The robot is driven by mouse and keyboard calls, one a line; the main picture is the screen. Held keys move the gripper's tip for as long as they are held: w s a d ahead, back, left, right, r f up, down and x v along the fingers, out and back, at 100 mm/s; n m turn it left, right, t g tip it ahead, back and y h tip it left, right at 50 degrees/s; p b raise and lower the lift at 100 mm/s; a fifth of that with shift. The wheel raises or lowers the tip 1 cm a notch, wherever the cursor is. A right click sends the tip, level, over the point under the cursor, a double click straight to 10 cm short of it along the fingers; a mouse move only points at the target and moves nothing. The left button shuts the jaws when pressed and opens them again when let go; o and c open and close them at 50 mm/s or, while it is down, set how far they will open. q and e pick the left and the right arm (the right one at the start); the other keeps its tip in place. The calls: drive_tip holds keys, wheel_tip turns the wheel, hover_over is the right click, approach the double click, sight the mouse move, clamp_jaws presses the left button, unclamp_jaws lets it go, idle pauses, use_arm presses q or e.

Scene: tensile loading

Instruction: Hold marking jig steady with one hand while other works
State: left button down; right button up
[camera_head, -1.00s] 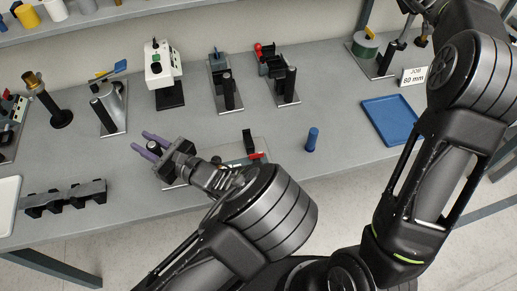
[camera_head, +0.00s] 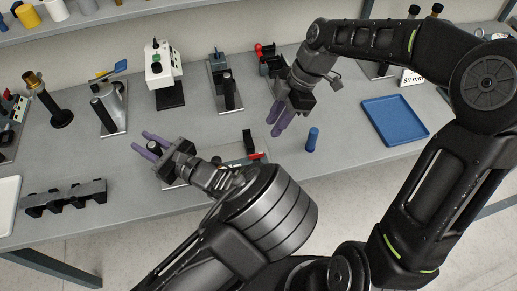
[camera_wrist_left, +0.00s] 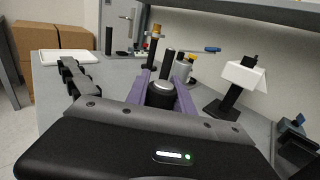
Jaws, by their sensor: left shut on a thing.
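The marking jig appears to be the flat plate (camera_head: 232,163) with a black upright block (camera_head: 249,140) and a red part, at the front middle of the bench. My left gripper (camera_head: 147,144) reaches over its left end, purple fingers closed around a dark round post. In the left wrist view this black post with a silver collar (camera_wrist_left: 161,94) sits between the fingers. My right gripper (camera_head: 275,126) hangs fingers-down above the bench, up and right of the jig. Its finger gap is unclear. A blue cylinder (camera_head: 312,139) stands upright just right of it.
A blue tray (camera_head: 395,120) lies at the right, with an "80 mm" card (camera_head: 411,77) behind it. A white-headed device (camera_head: 163,75) and fixtures (camera_head: 226,85) line the back. A black notched rack (camera_head: 65,198) is at front left. Bench around the blue cylinder is clear.

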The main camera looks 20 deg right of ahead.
sight(257, 157)
drive_tip(key=shift+f, duration=0.1)
drive_tip(key=x, duration=1.2)
drive_tip(key=shift+d, duration=0.1)
clamp_jaws()
drive_tip(key=shift+w, duration=0.1)
idle(0.4)
